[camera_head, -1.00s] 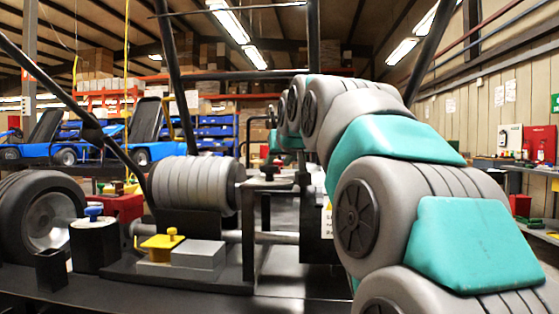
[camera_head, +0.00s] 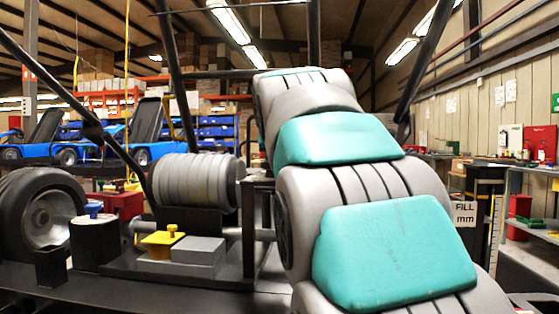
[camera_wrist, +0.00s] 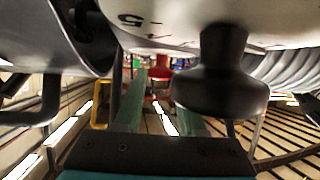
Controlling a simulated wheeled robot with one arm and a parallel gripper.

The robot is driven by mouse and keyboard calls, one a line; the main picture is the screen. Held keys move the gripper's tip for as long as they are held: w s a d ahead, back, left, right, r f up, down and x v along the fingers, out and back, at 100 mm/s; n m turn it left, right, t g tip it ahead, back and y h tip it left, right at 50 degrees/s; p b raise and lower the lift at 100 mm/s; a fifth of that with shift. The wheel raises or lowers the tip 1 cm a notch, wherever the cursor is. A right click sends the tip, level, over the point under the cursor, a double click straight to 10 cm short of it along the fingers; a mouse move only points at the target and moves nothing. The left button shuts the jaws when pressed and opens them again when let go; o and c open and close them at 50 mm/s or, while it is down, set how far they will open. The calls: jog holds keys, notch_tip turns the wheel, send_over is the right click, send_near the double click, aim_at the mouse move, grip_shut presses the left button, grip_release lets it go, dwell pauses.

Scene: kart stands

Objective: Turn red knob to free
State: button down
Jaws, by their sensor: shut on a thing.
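My gripper (camera_wrist: 160,100) shows in the wrist view as two teal fingers reaching away from a dark palm. A small red thing (camera_wrist: 160,73), which looks like the red knob, shows between the fingertips, and the fingers are shut on it. Its pointer and any markings are too small and blurred to read. In the head view my grey and teal arm covers the gripper and the knob, so neither shows there.
A dark rounded knob shape (camera_wrist: 222,75) hangs close before the wrist camera, beside a pale marked surface (camera_wrist: 165,22). In the head view a grey ribbed roller (camera_head: 195,182), yellow block (camera_head: 162,240) and wheel (camera_head: 42,215) stand left.

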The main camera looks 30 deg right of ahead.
aim_at(261, 177)
jog(key=shift+w+a+m+g+h, duration=0.2)
jog(key=shift+m+g+h, duration=0.45)
jog(key=shift+m+h, duration=0.4)
jog(key=shift+w+a+m+g+h, duration=0.15)
jog(key=shift+m+g+h, duration=0.5)
jog(key=shift+m+h, duration=0.4)
jog(key=shift+s, duration=0.1)
jog(key=c, duration=0.5)
grip_release()
jog(key=shift+a, duration=0.1)
jog(key=v, duration=0.7)
jog(key=shift+s+a+r, duration=0.15)
jog(key=shift+a+r, duration=0.1)
jog(key=shift+a, duration=0.05)
